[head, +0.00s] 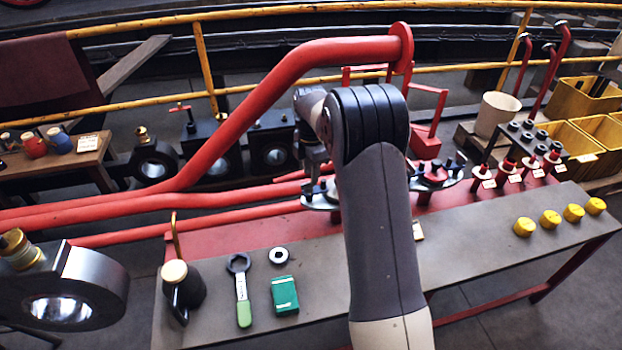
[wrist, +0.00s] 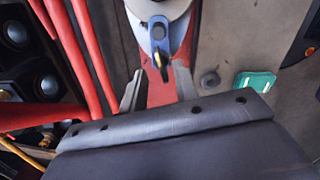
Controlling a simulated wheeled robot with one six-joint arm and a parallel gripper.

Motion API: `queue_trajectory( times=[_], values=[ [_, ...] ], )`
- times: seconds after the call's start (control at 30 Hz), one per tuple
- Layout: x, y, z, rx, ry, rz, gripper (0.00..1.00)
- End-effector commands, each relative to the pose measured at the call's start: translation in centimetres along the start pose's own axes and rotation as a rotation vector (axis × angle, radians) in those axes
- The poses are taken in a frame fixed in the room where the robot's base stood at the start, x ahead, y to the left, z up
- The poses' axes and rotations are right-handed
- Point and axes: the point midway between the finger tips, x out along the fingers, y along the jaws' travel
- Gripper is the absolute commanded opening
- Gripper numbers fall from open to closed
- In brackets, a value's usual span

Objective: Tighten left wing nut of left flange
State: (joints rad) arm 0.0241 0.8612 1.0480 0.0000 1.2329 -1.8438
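The left flange (head: 318,203) is a grey disc on the red strip of the bench, partly hidden behind my arm. In the wrist view the flange (wrist: 180,12) is cut off by the top edge. A dark wing nut (wrist: 159,38) with a bluish sheen sits at its near rim, its lower wing lying between the tips of my gripper (wrist: 159,72) in the picture. The two fingers stand apart, with a visible gap on both sides of the wing nut. I cannot tell the height between fingertips and nut. In the head view my gripper (head: 313,172) points down over the flange, mostly hidden.
Red pipes (head: 255,110) run close to the left of my arm. A second flange (head: 450,172) with dark studs is at right. A green box (head: 285,295), ring spanner (head: 242,290), washer (head: 278,256) and oil can (head: 183,290) occupy the bench's left end. Yellow caps (head: 550,219) line the right end.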

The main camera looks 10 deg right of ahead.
Motion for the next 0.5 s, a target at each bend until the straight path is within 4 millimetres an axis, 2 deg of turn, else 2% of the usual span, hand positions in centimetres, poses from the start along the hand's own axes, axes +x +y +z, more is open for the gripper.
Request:
queue_trajectory(
  times=[0.1, 0.2, 0.5],
  values=[
    [1.8, 0.0, 0.0, 0.000, 0.001, -0.002, 0.29],
    [2.5, 0.0, 0.0, 0.000, 0.000, 0.000, 0.29],
    [2.8, 0.0, 0.0, 0.000, 0.000, 0.001, 0.29]
  ],
)
